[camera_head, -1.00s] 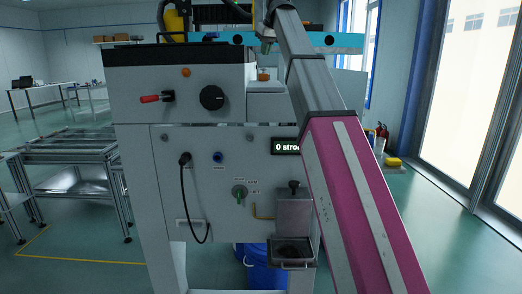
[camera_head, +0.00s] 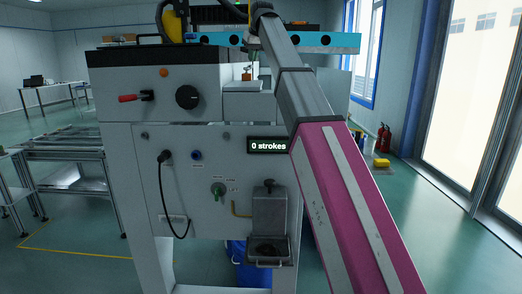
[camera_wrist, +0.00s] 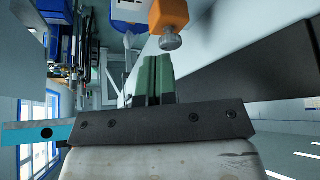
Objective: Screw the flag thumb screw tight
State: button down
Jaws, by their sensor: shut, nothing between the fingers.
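An orange block (camera_wrist: 170,14) with a round silver screw head (camera_wrist: 170,41) shows at the top of the wrist view, just right of my fingertips. This may be the flag thumb screw, but I cannot make out a flag shape. In the head view, a small orange piece (camera_head: 246,76) sits on the machine's pale upper ledge (camera_head: 248,104), partly hidden. My gripper (camera_wrist: 156,60) has green fingers, shut together with nothing between them. They point towards the block's side and look apart from the screw head. In the head view my gripper is small and unclear above that ledge.
The machine's front panel (camera_head: 210,176) carries a black knob (camera_head: 187,97), a red-handled lever (camera_head: 133,98), a green switch (camera_head: 218,190), a cable and a "0 strokes" display (camera_head: 268,145). A blue beam (camera_head: 310,40) runs behind. A metal box with a tray (camera_head: 269,250) hangs low right.

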aim_at(247, 70)
jog(key=shift+f, duration=1.9)
jog(key=shift+s+f, duration=0.1)
jog(key=shift+s+a+f, duration=0.1)
jog(key=shift+s+a, duration=0.55)
jog(key=shift+a, duration=0.5)
